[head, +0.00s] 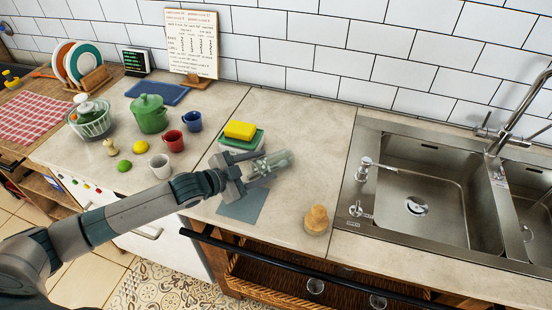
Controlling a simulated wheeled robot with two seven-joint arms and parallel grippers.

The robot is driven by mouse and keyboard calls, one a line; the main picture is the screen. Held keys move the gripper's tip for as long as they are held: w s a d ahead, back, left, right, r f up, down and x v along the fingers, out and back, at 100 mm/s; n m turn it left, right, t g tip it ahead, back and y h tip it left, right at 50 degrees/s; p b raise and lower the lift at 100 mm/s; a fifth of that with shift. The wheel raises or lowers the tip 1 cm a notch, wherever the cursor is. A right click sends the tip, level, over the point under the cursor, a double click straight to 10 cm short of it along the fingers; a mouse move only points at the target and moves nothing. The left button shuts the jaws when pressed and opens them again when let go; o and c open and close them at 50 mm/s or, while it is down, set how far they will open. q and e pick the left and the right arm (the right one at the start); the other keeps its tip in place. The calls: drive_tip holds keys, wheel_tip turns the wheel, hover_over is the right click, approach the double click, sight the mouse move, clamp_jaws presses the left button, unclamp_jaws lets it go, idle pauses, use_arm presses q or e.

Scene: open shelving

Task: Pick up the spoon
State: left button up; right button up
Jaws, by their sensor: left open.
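I cannot make out a spoon clearly anywhere in the head view. My left gripper (268,170) reaches in from the left over the counter between the cups and the sink, with its jaws open. A translucent greenish glass-like object (281,159) shows at its fingertips; I cannot tell whether they touch it. The gripper and forearm hide part of the counter and of a flat blue-grey mat (243,207) below. My right gripper is not in view.
A yellow sponge (240,130) sits on a green-and-white container behind the gripper. Red (173,140), blue (192,122) and white (160,166) mugs and a green pot (149,114) stand left. A brush-like item (316,219) and the sink (425,185) are right.

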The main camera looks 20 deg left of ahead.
use_arm(q)
drive_tip(key=shift+w+d+f, duration=0.25)
drive_tip(key=shift+w+d, duration=0.05)
drive_tip(key=shift+w, duration=0.1)
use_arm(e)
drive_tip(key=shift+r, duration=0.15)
use_arm(q)
drive_tip(key=c, duration=1)
drive_tip(key=shift+r, duration=0.2)
